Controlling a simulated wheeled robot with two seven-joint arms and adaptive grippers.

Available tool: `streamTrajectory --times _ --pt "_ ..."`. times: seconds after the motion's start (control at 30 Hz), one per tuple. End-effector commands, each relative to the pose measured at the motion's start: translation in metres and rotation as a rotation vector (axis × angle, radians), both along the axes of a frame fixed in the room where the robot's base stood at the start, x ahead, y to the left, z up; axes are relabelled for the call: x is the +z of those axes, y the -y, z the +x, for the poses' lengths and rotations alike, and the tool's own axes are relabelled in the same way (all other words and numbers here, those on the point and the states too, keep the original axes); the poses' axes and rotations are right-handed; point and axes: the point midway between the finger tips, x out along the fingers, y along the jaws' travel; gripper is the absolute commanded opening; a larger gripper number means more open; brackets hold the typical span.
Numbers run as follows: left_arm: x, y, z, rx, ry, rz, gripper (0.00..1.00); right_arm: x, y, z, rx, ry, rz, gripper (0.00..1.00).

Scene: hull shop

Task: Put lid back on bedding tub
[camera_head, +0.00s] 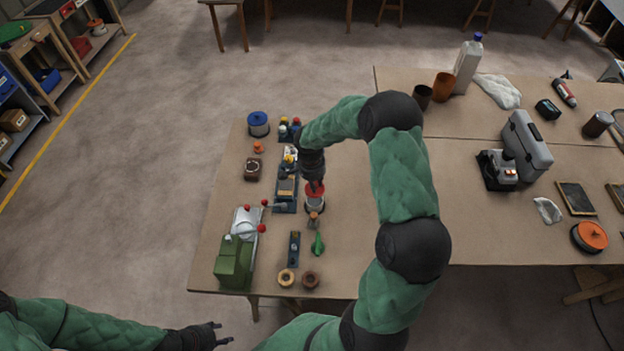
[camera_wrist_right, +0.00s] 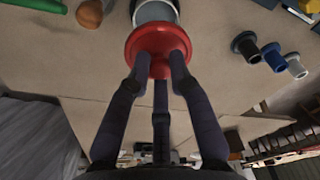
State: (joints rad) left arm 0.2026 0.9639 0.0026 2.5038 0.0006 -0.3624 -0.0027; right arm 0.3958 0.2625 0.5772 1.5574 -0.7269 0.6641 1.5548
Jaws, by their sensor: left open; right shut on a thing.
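The bedding tub (camera_head: 315,207) is a small pale round tub on the bench, below my right gripper (camera_head: 315,186). The red lid (camera_wrist_right: 150,40) has a wide flange and a raised middle. In the right wrist view, my right gripper (camera_wrist_right: 161,62) is shut on that raised middle. The grey and white tub (camera_wrist_right: 155,12) shows just beyond the lid, partly hidden by it. I cannot tell whether the lid rests fully on the tub or sits slightly off it. My left gripper (camera_head: 218,337) is open and empty at the lower left, off the bench.
A blue-lidded tub (camera_head: 258,128) stands at the bench's back left. A green machine (camera_head: 234,262) stands at the front left. A green tool (camera_head: 318,244) and an orange-topped piece (camera_head: 313,219) lie close in front of the tub. Bare bench lies to the tub's right.

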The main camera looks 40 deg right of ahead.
Motion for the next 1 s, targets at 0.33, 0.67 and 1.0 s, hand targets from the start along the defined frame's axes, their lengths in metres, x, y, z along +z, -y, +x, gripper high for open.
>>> streamTrajectory --times 0.33,0.67,1.0 --pt "-0.009 0.0 0.0 0.0 0.001 0.0 0.48 -0.027 0.0 0.0 0.001 -0.001 0.001 0.0" --pt "-0.032 0.0 0.0 0.0 0.001 0.0 0.48 -0.054 0.0 0.0 0.002 0.0 0.0 0.0" --pt "-0.037 0.0 0.0 0.0 0.001 0.0 0.48 -0.058 0.0 0.0 0.002 0.001 0.0 0.0"
